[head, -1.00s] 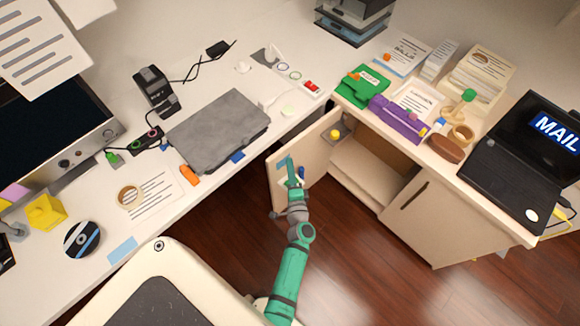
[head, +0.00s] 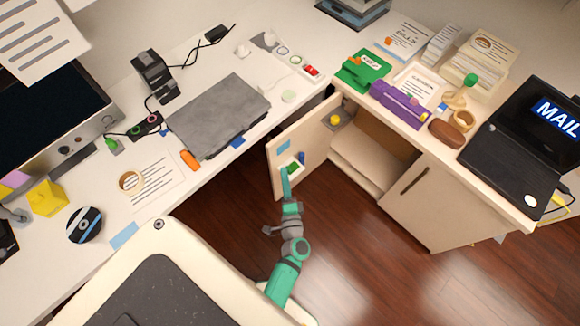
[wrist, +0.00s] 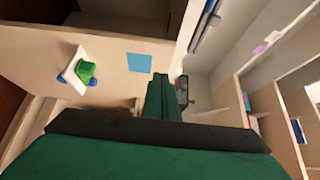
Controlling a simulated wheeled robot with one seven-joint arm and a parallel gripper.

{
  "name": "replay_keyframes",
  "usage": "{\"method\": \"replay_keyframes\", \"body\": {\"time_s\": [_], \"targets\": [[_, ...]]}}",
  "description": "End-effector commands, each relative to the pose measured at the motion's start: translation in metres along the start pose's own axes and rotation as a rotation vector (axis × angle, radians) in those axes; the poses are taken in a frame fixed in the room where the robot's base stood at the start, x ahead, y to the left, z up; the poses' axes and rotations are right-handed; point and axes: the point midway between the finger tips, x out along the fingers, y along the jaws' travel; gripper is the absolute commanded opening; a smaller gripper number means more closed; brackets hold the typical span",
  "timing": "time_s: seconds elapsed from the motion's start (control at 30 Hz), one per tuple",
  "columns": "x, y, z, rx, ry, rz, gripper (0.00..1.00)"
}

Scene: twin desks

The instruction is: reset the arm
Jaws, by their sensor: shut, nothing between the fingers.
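My gripper (head: 286,180) is green and shut, with nothing between its fingers. In the head view it points up the picture at the lower part of the open cabinet door (head: 310,137). In the wrist view its fingers (wrist: 161,95) reach forward, with the door panel to the left and the cabinet's inside to the right. I cannot tell whether the fingertips touch the door. My green and grey arm stands over the floor between the two desks.
The door carries a blue note (wrist: 139,63) and a small white holder (wrist: 70,72) with green and blue items. A yellow object (head: 335,119) sits by the cabinet opening. A grey laptop (head: 218,115) lies on the left desk. The wood floor (head: 370,260) right of my arm is clear.

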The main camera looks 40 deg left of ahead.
Motion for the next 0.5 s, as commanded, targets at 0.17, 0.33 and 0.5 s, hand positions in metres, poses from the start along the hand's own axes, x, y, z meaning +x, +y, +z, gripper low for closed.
{"method": "replay_keyframes", "body": {"time_s": [0.17, 0.33, 0.5], "targets": [[-0.01, 0.0001, 0.009, 0.0, 0.0, 0.0, 0.0], [-0.0114, -0.0004, 0.0115, -0.001, -0.001, -0.001, 0.0], [-0.0111, -0.0003, 0.0124, -0.001, -0.003, 0.0, 0.0]]}}
